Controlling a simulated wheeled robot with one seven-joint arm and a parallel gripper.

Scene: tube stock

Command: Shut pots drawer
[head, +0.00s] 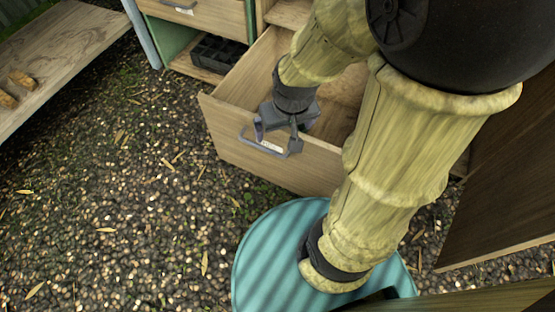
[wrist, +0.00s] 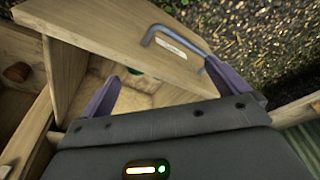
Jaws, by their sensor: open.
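The drawer stands pulled out of the wooden cabinet, its wooden front (head: 222,128) facing the gravel. A grey bar handle (head: 246,143) and a white label are on that front; the handle also shows in the wrist view (wrist: 180,29). My gripper (head: 277,133) is open over the drawer's front edge, near the handle. In the wrist view my gripper's purple fingers (wrist: 162,70) are spread, with the drawer front (wrist: 120,30) beyond and between them. The handle is not clasped. I cannot tell whether a finger touches the front. The label's text is unreadable.
A black compartment tray (head: 217,54) sits on a shelf left of the drawer. Another drawer (head: 215,17) is above it. A teal round platform (head: 275,262) stands in front. A wooden bench (head: 65,50) is at the left. Gravel (head: 130,190) lies clear between.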

